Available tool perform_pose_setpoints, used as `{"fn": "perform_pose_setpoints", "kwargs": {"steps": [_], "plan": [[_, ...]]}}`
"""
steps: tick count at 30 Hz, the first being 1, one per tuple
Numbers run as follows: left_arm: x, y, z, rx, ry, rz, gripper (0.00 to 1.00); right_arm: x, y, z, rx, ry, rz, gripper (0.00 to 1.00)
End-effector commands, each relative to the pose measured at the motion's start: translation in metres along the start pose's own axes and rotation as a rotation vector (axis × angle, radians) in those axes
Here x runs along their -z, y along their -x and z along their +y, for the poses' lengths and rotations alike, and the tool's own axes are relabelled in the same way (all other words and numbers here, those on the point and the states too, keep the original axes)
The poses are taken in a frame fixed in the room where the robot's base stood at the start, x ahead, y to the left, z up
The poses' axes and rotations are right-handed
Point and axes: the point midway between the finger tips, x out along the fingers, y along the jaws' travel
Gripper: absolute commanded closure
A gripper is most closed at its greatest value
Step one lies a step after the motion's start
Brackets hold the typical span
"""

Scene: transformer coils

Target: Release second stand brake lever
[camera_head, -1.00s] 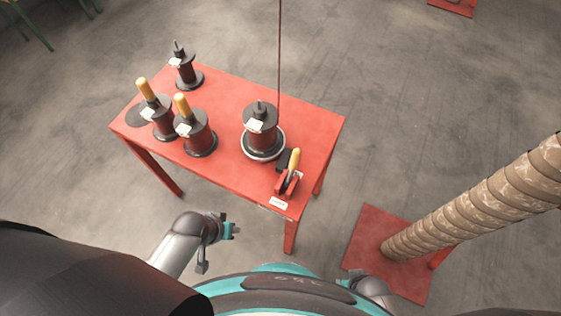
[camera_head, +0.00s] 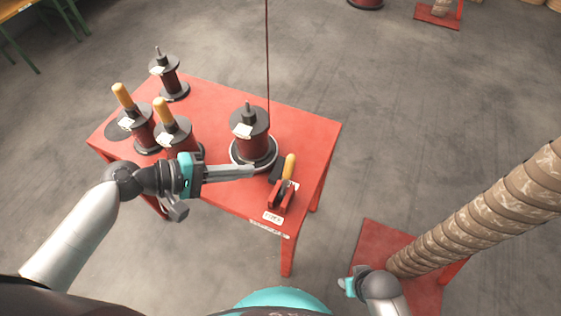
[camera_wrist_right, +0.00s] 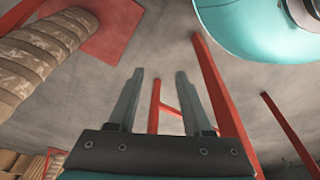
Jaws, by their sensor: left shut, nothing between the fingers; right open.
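A brake lever with a yellow handle (camera_head: 289,167) stands upright in a red bracket (camera_head: 281,195) near the right front corner of the red table (camera_head: 315,148). A dark block sits at its left side. My left gripper (camera_head: 252,171) is shut and empty. Its fingertips point right, just left of the lever and in front of the spool on the round plate; I cannot tell whether they touch anything. My right gripper is low in front of the table in the head view (camera_head: 346,286). In the right wrist view it is open and empty (camera_wrist_right: 160,75).
A dark red spool (camera_head: 250,140) sits on the round plate, with a thin wire rising beside it. Several other spools, two with yellow handles, stand at the table's left. A large wrapped coil (camera_head: 480,215) leans up from a red base at right.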

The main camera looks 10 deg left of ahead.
Motion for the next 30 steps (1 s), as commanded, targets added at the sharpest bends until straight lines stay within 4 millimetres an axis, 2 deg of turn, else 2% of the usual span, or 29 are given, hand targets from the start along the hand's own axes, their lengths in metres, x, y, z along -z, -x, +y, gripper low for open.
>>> {"fn": "perform_pose_setpoints", "kwargs": {"steps": [6,17,23,30], "plan": [[0.007,0.004,0.009,-0.037,0.061,0.001,1.0,0.0,0.0,0.0,0.0,0.0,0.001,0.5],[0.007,0.0,0.008,-0.037,0.058,0.001,1.0,0.002,0.001,0.0,0.0,0.0,0.003,0.5],[0.007,-0.023,0.009,-0.04,0.057,0.001,1.0,0.009,0.011,-0.003,0.005,-0.003,0.006,0.5],[0.007,-0.068,0.01,-0.04,0.058,0.0,1.0,0.027,0.028,-0.002,0.003,-0.005,0.042,0.5]]}}
